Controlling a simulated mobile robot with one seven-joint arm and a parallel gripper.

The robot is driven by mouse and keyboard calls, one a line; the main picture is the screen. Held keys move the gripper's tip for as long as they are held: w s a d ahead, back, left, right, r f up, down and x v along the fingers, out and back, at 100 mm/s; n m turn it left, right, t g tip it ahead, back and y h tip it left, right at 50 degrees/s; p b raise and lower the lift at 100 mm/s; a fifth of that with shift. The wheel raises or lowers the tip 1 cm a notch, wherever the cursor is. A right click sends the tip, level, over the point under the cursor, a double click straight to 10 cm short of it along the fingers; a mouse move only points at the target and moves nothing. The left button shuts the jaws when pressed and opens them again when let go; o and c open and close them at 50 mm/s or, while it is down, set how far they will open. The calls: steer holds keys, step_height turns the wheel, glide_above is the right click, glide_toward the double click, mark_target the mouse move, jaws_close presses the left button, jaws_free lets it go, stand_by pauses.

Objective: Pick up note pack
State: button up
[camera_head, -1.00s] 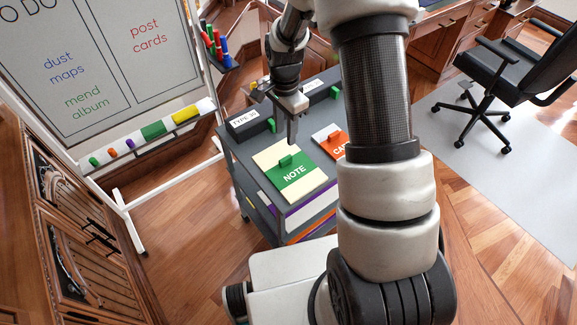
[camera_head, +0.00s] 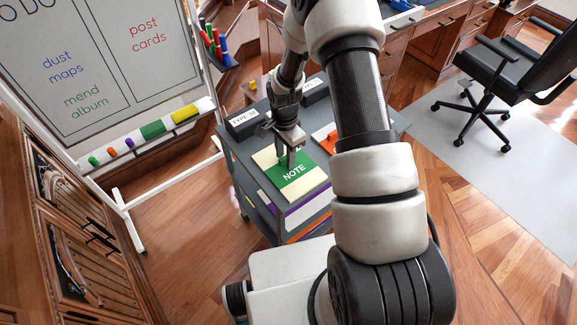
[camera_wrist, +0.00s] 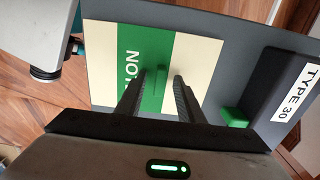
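The note pack (camera_head: 294,177) is a flat cream pack with a green band marked NOTE and a small green tab on top. It lies on the top shelf of a grey cart. In the wrist view the note pack (camera_wrist: 205,60) lies ahead of my fingers, its green tab (camera_wrist: 161,78) showing between the two fingertips. My gripper (camera_head: 286,160) is over the pack at the tab, pointing down. In the wrist view my gripper (camera_wrist: 158,88) has its fingers apart, one on each side of the tab. I cannot tell whether they touch it.
The grey cart (camera_head: 236,152) also bears a dark box labelled TYPE 30 (camera_wrist: 290,90) and an orange-marked pack (camera_head: 326,136), partly hidden by my arm. A whiteboard (camera_head: 95,65) stands at the left. A black chair (camera_head: 505,75) stands at the right.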

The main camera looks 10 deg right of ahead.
jaws_close()
steer(key=shift+r, duration=0.15)
